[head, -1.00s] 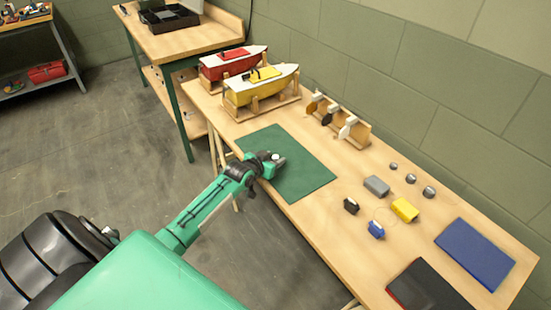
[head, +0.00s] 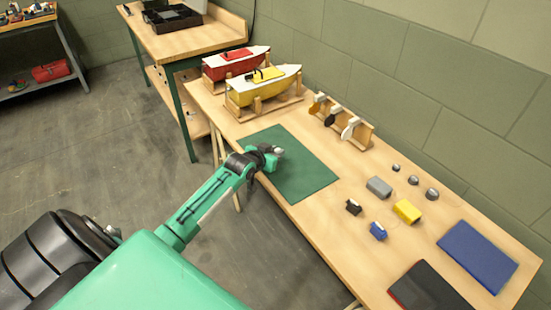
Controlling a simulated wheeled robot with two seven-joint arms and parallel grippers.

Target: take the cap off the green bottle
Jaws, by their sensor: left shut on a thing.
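I see no green bottle and no cap in the head view. My left gripper (head: 272,156) is over the near-left part of the dark green mat (head: 305,178) on the long bench. It is shut on a small pale grey thing (head: 279,152), mostly hidden by the fingers. I cannot tell what it is, or whether it touches the mat. My right gripper is out of view.
A red boat (head: 222,70) and a yellow boat (head: 245,93) stand in wooden cradles at the back. A propeller rack (head: 360,135) is by the wall. A grey block (head: 379,187), yellow block (head: 407,211) and blue mat (head: 477,256) lie right. The mat's right part is clear.

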